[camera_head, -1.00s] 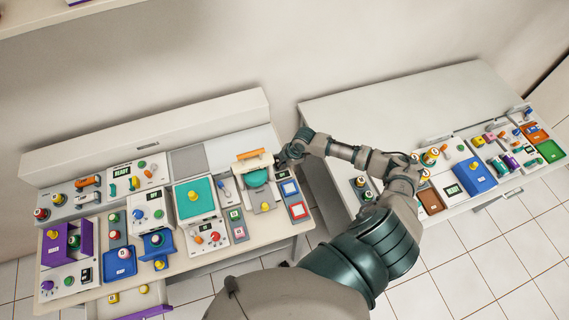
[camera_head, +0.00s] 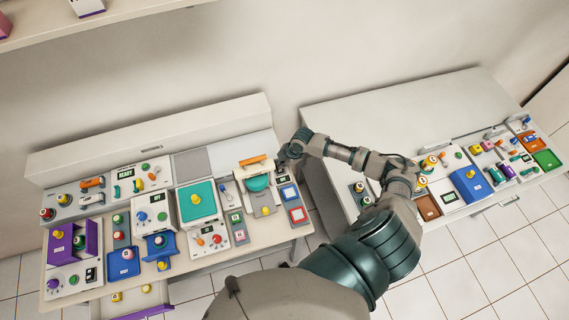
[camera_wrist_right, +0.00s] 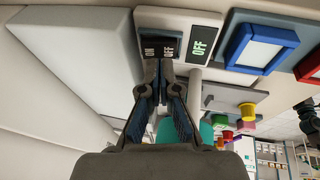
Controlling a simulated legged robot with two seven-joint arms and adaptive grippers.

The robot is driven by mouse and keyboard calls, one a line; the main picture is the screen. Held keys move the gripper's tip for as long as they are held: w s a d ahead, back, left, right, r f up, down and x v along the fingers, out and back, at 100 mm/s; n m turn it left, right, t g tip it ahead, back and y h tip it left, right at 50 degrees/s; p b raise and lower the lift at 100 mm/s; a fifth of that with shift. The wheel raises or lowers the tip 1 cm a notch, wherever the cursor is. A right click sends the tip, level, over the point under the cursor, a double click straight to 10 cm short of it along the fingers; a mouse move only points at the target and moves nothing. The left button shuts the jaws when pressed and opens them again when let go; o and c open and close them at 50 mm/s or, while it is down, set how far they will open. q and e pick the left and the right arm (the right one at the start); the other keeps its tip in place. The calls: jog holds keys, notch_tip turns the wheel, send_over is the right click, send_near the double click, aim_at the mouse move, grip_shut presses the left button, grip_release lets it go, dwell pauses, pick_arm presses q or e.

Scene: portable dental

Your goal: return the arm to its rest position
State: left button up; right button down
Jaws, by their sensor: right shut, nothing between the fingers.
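My right arm (camera_head: 358,157) comes in from the lower right in the head view and reaches across to the left table. Its gripper (camera_head: 284,158) is at the back right of that table, beside a device (camera_head: 257,182) with an orange handle and a teal part. In the right wrist view the gripper (camera_wrist_right: 160,66) is shut and empty, its dark fingertips together. They are right at a black ON/OFF switch (camera_wrist_right: 161,47); I cannot tell whether they touch it. A display (camera_wrist_right: 198,41) beside the switch reads OFF in green. My left gripper is not in view.
The left table (camera_head: 262,238) is crowded with panels, knobs and trays, including a purple holder (camera_head: 60,243). A drawer (camera_head: 132,300) stands open below. The right table (camera_head: 400,105) is bare at the back, with more panels along its front. A shelf (camera_head: 120,14) is at top left.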

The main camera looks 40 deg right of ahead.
pick_arm(q)
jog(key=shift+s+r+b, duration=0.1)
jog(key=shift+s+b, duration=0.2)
jog(key=shift+b, duration=0.3)
pick_arm(e)
jog(key=s+v, duration=0.2)
jog(key=v, duration=0.9)
jog(key=shift+a, duration=0.3)
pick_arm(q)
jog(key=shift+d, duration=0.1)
pick_arm(e)
jog(key=shift+s+r, duration=0.1)
